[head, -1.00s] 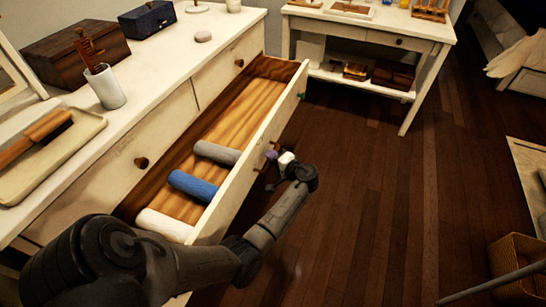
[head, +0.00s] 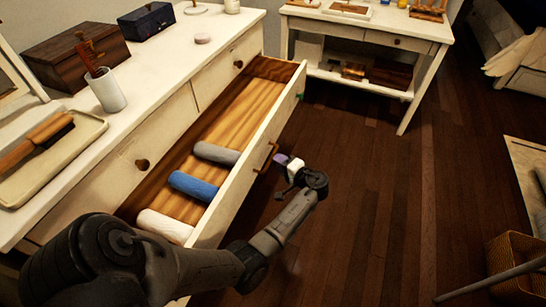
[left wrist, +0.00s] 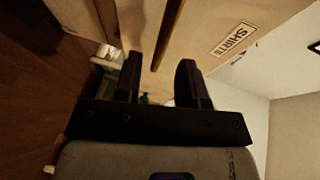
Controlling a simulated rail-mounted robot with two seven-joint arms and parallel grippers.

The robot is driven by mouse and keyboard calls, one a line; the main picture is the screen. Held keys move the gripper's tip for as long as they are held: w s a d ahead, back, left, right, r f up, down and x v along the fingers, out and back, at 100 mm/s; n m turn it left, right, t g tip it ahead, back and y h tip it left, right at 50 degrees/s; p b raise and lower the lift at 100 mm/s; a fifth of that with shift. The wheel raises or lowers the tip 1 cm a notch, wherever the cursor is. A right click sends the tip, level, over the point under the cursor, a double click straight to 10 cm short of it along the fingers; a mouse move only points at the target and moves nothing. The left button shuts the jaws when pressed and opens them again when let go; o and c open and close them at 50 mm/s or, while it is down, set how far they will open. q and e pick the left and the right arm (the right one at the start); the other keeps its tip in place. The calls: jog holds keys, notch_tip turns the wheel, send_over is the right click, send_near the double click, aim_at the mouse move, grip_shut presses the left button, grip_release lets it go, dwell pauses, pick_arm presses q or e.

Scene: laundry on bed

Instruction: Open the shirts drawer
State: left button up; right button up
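The pulled-out dresser drawer (head: 250,180) stands well open in the head view. Rolled grey (head: 216,153), blue (head: 193,186) and white (head: 165,226) cloths lie inside. Its brown handle (head: 266,158) is on the outer front face. My left gripper (head: 282,161) is just outside that face, close to the handle and seemingly clear of it. In the left wrist view, the left gripper (left wrist: 158,70) has its fingers spread with nothing held between them. A "SHIRTS" label (left wrist: 234,38) shows on the pale front there. My right gripper is not in view.
The dresser top (head: 150,90) bears a brush on a tray (head: 90,128), a white cup (head: 107,91) and a dark wooden box (head: 75,55). A white side table (head: 365,28) stands at the back. Brown floor (head: 390,190) is clear right of my arm. A basket (head: 515,262) sits lower right.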

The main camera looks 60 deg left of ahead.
pick_arm(q)
jog(key=p+v, duration=0.1)
jog(key=v, duration=0.8)
jog(key=shift+p, duration=0.4)
jog(key=shift+d, duration=0.1)
